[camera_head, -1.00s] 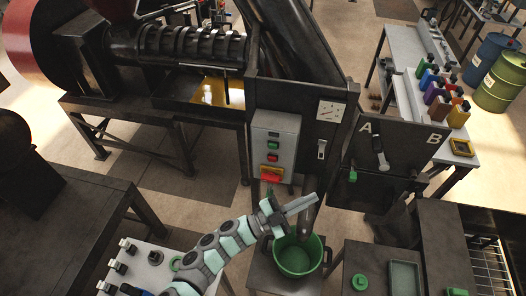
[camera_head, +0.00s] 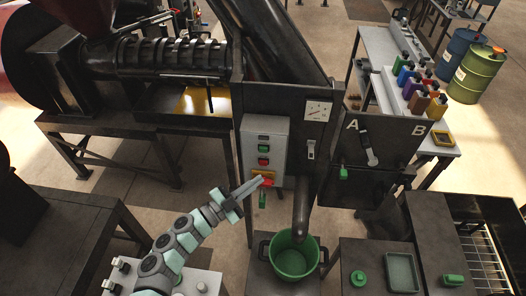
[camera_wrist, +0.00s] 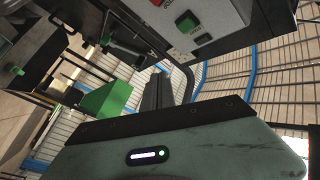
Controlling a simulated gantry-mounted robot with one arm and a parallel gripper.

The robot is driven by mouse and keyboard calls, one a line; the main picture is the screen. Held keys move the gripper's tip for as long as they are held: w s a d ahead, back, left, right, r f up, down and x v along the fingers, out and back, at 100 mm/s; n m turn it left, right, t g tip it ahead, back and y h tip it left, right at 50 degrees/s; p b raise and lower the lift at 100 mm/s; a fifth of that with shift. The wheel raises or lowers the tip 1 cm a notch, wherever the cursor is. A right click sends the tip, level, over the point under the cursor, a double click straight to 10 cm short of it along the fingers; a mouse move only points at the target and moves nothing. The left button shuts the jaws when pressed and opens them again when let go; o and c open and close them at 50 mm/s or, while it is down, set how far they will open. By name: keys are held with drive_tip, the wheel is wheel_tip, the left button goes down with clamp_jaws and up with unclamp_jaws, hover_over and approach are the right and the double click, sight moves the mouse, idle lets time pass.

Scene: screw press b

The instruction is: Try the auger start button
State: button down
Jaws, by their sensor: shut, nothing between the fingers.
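The grey control box (camera_head: 264,130) hangs on the front of the dark press frame. It carries a green button (camera_head: 263,149), a red button (camera_head: 263,161) below it, and a red stop button (camera_head: 267,182) on a yellow base at the bottom. My gripper (camera_head: 259,182) is shut and empty, its tip overlapping the stop button's lower left in the head view; I cannot tell if it touches. In the wrist view the green button (camera_wrist: 187,21) and red button (camera_wrist: 200,40) show at the top, beyond my gripper (camera_wrist: 170,90).
A green bucket (camera_head: 294,256) stands under the spout at the lower right. A green-handled hook or lever (camera_head: 262,199) hangs just below the box. A lever panel marked A and B (camera_head: 385,140) is to the right.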

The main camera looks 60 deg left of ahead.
sight(263, 150)
drive_tip(key=w+a+b, duration=0.4)
drive_tip(key=a, duration=0.3)
drive_tip(key=shift+w, duration=0.25)
drive_tip(key=shift+w+a, duration=0.1)
drive_tip(key=shift+a, duration=0.1)
idle(1.8)
drive_tip(key=shift+w+a+b, duration=0.15)
drive_tip(key=shift+w+b, duration=0.05)
drive_tip(key=shift+b, duration=0.15)
drive_tip(key=shift+w+a+b, duration=0.15)
drive_tip(key=shift+a+b, duration=0.15)
drive_tip(key=shift+a, duration=0.15)
idle(0.4)
drive_tip(key=shift+d, duration=0.1)
drive_tip(key=shift+s+d+p, duration=0.4)
drive_tip(key=shift+d+p, duration=0.3)
drive_tip(key=shift+p, duration=0.1)
